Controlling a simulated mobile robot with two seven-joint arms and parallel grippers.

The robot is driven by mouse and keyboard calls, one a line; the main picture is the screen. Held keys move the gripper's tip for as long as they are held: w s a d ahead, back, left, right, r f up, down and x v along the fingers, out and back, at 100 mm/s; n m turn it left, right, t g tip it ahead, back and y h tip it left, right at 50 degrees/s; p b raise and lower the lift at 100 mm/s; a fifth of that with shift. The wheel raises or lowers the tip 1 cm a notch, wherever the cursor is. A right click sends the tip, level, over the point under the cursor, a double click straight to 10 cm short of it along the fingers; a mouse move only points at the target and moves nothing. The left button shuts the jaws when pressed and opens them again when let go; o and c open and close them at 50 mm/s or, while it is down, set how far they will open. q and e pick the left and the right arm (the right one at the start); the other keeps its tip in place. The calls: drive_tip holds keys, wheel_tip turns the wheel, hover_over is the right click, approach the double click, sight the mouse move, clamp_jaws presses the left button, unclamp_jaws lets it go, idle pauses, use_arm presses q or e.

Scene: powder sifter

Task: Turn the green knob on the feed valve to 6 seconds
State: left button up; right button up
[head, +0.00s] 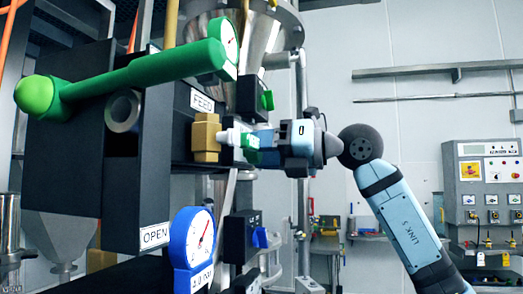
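The feed valve sits behind the FEED label (202,101), with a brass body (205,138) and a white fitting on its right. A small green knob (267,100) sticks out of a black box just above my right gripper. Another green part (249,143) shows at the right gripper's tip, beside the white fitting. My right gripper (253,140) comes in from the right, level with the brass body. Its fingers are small and partly hidden, so I cannot tell whether they touch or hold that green part. No seconds marking is readable. My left gripper is not in view.
A large green lever (140,72) reaches across the upper left, near a green-rimmed gauge (230,45). Below are a blue gauge (193,238) and a blue knob (260,238) on another black box. A grey control panel (485,180) stands at right.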

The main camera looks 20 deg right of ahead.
drive_tip(key=shift+m, duration=0.6)
drive_tip(key=shift+r, duration=0.1)
drive_tip(key=o, duration=0.9)
drive_tip(key=shift+d, duration=0.1)
drive_tip(key=b+v, duration=0.1)
drive_tip(key=v, duration=1.2)
drive_tip(key=shift+s+d, duration=0.25)
drive_tip(key=shift+d, duration=0.05)
